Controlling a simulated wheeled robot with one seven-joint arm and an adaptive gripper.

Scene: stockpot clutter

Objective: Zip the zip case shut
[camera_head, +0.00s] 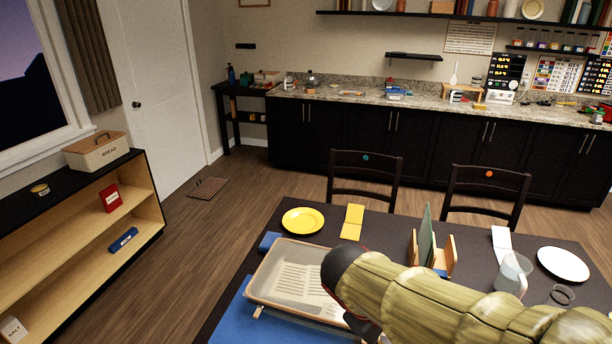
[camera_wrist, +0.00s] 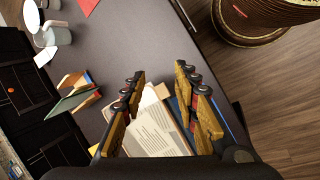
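My gripper (camera_wrist: 160,76) is open in the wrist view, its two fingers apart and nothing held between them. Below and between the fingers lie printed pale sheets (camera_wrist: 153,132) with a blue edge beside them. I cannot pick out a zip case or a zip pull for certain. My arm covers the tray's right side and most of my gripper there.
A rack with an upright green board (camera_head: 427,238) stands right of the tray. A yellow plate (camera_head: 303,221), a yellow card (camera_head: 352,221), a clear pitcher (camera_head: 513,272) and a white plate (camera_head: 563,264) are on the table. Two chairs stand behind it.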

